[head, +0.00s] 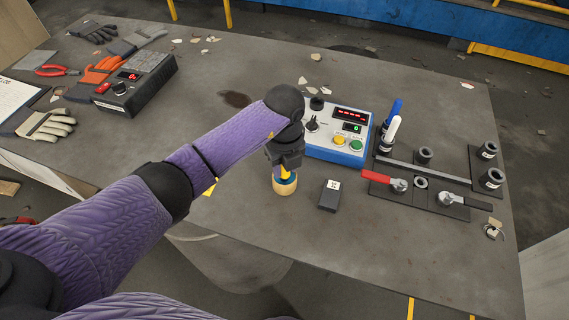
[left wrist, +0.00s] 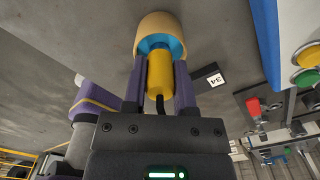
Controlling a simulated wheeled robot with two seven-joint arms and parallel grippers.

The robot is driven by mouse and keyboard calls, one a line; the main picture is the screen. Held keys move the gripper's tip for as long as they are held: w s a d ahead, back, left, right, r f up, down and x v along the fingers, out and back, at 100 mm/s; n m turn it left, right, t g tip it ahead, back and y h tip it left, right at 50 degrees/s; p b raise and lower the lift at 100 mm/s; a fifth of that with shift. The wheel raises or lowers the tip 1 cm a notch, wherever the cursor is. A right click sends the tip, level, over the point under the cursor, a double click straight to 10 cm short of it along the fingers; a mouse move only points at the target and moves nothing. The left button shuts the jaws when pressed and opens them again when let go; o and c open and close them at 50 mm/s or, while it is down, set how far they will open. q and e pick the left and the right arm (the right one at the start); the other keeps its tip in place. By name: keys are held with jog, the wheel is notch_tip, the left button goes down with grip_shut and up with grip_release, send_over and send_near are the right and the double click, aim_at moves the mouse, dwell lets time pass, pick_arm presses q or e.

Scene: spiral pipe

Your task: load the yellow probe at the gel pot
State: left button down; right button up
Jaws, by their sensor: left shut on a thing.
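My left gripper (head: 285,168) points down and is shut on the yellow probe (head: 286,174). In the left wrist view, its two purple fingers (left wrist: 159,84) lie on either side of the probe (left wrist: 159,72). The gel pot (head: 285,188), tan with blue inside, stands on the table right under the gripper. In the left wrist view, the probe's far end overlaps the blue inside the pot (left wrist: 160,28); how deep it sits is hidden. My right gripper is not in view.
A small dark block (head: 329,195) with a white label lies right of the pot. Behind it is a control box (head: 338,130) with buttons. Farther right are a fixture with clamps (head: 420,183) and a blue (head: 393,111) and a white probe (head: 393,128). Gloves and a black meter (head: 135,85) lie left.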

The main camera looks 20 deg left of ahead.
pick_arm(q)
jog(key=shift+r+p, duration=3.35)
jog(key=shift+r, duration=0.25)
jog(key=shift+f, duration=0.15)
